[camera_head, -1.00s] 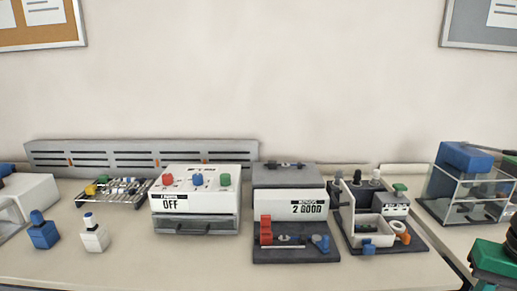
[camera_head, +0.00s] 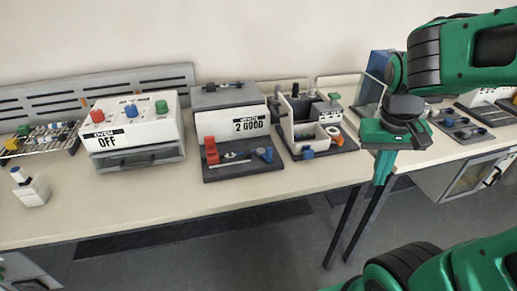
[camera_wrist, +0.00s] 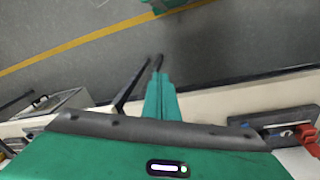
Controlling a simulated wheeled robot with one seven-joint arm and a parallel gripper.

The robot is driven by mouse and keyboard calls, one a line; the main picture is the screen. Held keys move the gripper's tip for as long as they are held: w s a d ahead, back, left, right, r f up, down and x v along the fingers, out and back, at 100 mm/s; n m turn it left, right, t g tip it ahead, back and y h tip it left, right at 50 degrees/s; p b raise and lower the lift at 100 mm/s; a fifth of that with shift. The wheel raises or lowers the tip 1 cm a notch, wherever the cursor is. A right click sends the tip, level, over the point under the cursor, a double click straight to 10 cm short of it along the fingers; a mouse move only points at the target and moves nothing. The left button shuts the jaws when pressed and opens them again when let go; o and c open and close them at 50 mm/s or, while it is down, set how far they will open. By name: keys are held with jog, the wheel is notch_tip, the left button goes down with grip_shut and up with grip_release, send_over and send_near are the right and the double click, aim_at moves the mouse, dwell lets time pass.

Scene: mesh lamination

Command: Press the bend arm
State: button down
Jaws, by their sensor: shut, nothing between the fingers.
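My gripper (camera_head: 380,178) points down over the right part of the bench, to the right of the small stations. It is shut and empty. Its green fingers also show in the wrist view (camera_wrist: 159,85), with table edge and floor behind them. A white machine labelled "2 GOOD" (camera_head: 233,124) has a dark base with a red block (camera_head: 211,151) and a blue knob (camera_head: 265,154). Right of it is a white open station (camera_head: 306,131) with dark knobs, a green knob and an orange ring. I cannot tell which part is the bend arm.
A white "OFF" box (camera_head: 136,131) with red, blue and green knobs stands left on the bench (camera_head: 150,213). A clear case is partly hidden behind my arm. The bench front is mostly bare.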

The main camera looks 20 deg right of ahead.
jog(key=w+a+n+t+h, duration=0.1)
jog(key=w+a+n+h, duration=0.1)
jog(key=w+a, duration=0.45)
jog(key=w+a+n+t, duration=0.2)
jog(key=w+a, duration=0.4)
jog(key=a, duration=0.5)
jog(key=w+a+n+t, duration=0.3)
jog(key=w+a, duration=0.2)
jog(key=a, duration=0.6)
jog(key=shift+w+a+f+n, duration=0.2)
jog(key=shift+w+a+n, duration=0.1)
jog(key=shift+w+a, duration=0.05)
jog(key=shift+h, duration=0.3)
jog(key=x, duration=1)
jog(key=shift+w+d, duration=0.2)
jog(key=shift+d, duration=0.4)
jog(key=shift+w+d, duration=0.25)
jog(key=shift+d, duration=0.3)
jog(key=shift+w+d, duration=0.3)
jog(key=shift+d, duration=0.4)
